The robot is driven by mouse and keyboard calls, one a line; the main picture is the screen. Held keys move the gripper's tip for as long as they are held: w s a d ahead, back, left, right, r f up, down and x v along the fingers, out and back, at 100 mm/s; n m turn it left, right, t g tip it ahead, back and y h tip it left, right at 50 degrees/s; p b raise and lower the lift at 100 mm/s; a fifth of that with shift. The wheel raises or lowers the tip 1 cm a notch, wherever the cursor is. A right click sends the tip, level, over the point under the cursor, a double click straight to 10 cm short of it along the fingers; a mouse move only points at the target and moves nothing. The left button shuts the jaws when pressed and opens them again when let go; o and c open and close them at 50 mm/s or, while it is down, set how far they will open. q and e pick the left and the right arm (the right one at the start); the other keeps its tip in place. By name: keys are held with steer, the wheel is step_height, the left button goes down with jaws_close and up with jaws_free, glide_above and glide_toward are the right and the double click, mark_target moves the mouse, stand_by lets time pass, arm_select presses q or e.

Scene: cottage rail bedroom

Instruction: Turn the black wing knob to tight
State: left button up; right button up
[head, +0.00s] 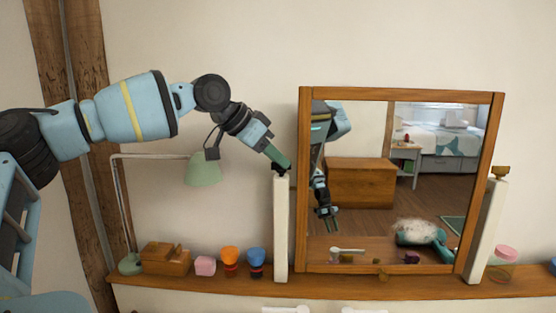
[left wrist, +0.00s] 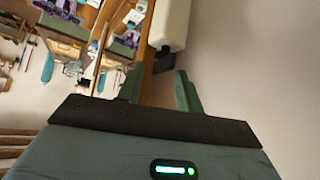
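The black wing knob (head: 281,172) sits at the top of the left white post (head: 281,230) beside the framed mirror (head: 302,200). My left gripper (head: 283,163) points down and right at the post top, and its fingertips partly hide the knob in the head view. In the left wrist view the two green fingers of my left gripper (left wrist: 159,88) stand apart. The dark knob (left wrist: 163,60) shows beyond and between them at the end of the white post (left wrist: 171,24). I cannot tell whether a finger touches it. My right gripper is not directly in view.
A wooden shelf (head: 215,283) runs below the mirror. A green lamp (head: 203,168), a wooden box (head: 165,259) and several small cups stand left of the post. A brass-coloured knob (head: 500,172) tops the right post (head: 487,230). The mirror reflects a robot arm and the room.

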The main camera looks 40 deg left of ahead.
arm_select(q)
steer(key=shift+w+d+f, duration=0.15)
steer(key=shift+w+f, duration=0.25)
jaws_close()
steer(key=shift+f, duration=0.15)
stand_by(1.0)
jaws_free()
steer(key=shift+d, duration=0.1)
